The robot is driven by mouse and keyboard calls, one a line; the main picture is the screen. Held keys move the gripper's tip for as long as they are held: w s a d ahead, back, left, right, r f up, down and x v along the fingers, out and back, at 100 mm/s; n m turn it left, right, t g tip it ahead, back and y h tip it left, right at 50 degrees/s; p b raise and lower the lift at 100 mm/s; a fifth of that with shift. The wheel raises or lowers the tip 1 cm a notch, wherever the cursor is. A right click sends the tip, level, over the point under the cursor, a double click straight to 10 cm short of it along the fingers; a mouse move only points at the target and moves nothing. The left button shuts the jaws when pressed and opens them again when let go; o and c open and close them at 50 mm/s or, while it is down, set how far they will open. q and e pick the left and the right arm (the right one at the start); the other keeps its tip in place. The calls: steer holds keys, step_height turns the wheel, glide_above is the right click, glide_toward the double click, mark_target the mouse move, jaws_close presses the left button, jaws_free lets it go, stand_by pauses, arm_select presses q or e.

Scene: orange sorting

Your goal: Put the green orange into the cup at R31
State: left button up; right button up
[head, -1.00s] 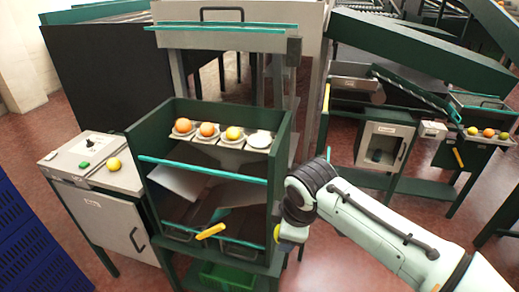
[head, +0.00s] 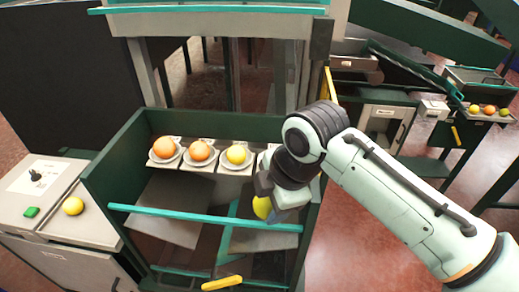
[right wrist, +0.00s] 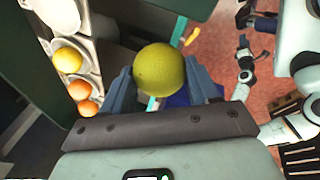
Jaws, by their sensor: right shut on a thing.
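The green orange (head: 262,207) is yellow-green and held in my right gripper (head: 270,200) above the front part of the green-walled rack (head: 122,165). The right wrist view shows the green orange (right wrist: 160,70) between the two fingers of my right gripper (right wrist: 162,88). The rack's back row has several white cups. Three hold fruit: two oranges (head: 164,147) (head: 200,150) and a yellow one (head: 236,155). The cup at the right end is mostly hidden behind my gripper; in the right wrist view this cup (right wrist: 58,12) looks empty. No R31 label is readable.
A teal bar (head: 200,217) crosses the rack's front, with a yellow handle (head: 222,283) below. Another fruit row (head: 488,109) stands far right. Jointed parts at right in the wrist view are unclear.

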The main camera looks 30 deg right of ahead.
steer(key=w+d+p, duration=0.1)
steer(key=w+d, duration=0.2)
steer(key=w, duration=0.1)
steer(key=w+d+p, duration=0.2)
steer(key=w+d, duration=0.2)
steer(key=w+d+p, duration=0.1)
steer(key=w+d, duration=0.2)
steer(key=w, duration=0.1)
steer(key=shift+w+d+r, duration=0.2)
steer(key=shift+d, duration=0.05)
steer(key=shift+w+d+f+p, duration=0.1)
steer(key=shift+w+d+p, duration=0.2)
steer(key=shift+w, duration=0.05)
steer(key=shift+w+d, duration=0.25)
step_height(320, 180, down, 4)
steer(key=shift+r+b, duration=0.1)
steer(key=shift+b, duration=0.2)
steer(key=shift+s+r, duration=0.15)
steer(key=shift+s, duration=0.05)
steer(key=shift+w+f, duration=0.2)
steer(key=o, duration=0.9)
arm_select(q)
steer(key=w+r, duration=0.2)
steer(key=r, duration=0.1)
steer(key=w+r, duration=0.1)
steer(key=r, duration=0.1)
arm_select(e)
steer(key=shift+o, duration=1.1)
steer(key=shift+s, duration=0.1)
